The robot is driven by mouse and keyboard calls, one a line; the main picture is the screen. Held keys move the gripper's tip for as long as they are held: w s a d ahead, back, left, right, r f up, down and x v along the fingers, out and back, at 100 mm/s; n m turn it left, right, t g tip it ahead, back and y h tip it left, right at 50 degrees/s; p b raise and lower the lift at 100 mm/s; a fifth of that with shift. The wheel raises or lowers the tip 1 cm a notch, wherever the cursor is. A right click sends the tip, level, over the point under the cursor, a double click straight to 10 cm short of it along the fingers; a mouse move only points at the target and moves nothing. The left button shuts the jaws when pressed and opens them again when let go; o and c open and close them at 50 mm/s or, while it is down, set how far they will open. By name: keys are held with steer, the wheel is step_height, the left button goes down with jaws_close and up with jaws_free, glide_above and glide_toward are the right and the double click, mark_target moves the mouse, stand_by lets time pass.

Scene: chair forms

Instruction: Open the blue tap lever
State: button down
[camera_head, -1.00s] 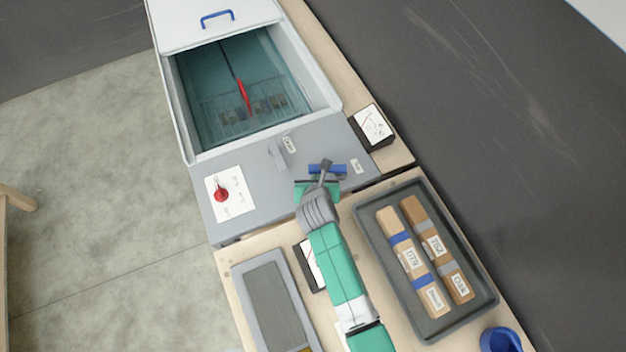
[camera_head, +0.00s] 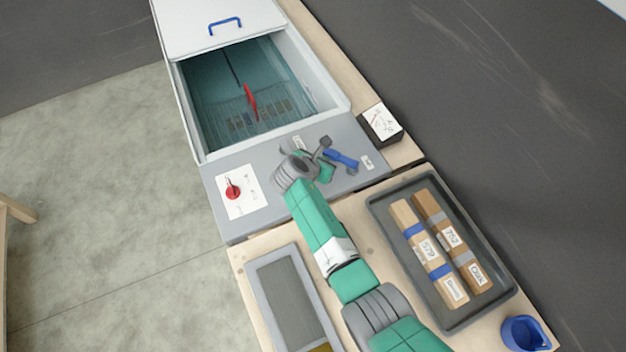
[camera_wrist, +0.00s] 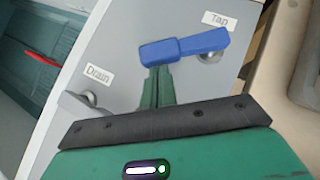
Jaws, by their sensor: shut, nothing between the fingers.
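The blue tap lever (camera_head: 342,158) is on the sloping grey panel by the Tap label, right of my gripper in the head view. It slants from upper left down to a grey pivot at its right end. In the wrist view the blue lever (camera_wrist: 185,47) runs across above my fingers, with its pivot under the right end. My gripper (camera_head: 326,171) is shut and empty. In the wrist view its green fingertips (camera_wrist: 158,75) are at the lever's free left part and appear to touch it; exact contact is hard to tell.
A grey Drain lever (camera_wrist: 85,106) sits left of my fingers. A red knob (camera_head: 233,192) on a white plate is on the panel's left. An open bath (camera_head: 347,92) stands behind. A dark tray (camera_head: 378,210) with wrapped blocks and a blue cup (camera_head: 525,334) are right.

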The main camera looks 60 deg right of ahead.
steer(key=shift+d, duration=0.15)
stand_by(0.4)
steer(key=shift+a+r+p, duration=0.15)
steer(key=shift+a+p, duration=0.15)
steer(key=shift+p, duration=0.05)
steer(key=a+p, duration=0.2)
steer(key=a, duration=0.2)
steer(key=shift+w+r+p, duration=0.25)
steer(key=shift+r+p, duration=0.05)
steer(key=shift+p, duration=0.1)
steer(key=p+v, duration=0.1)
steer(key=v, duration=0.8)
steer(key=shift+p, duration=0.35)
steer(key=shift+f, duration=0.1)
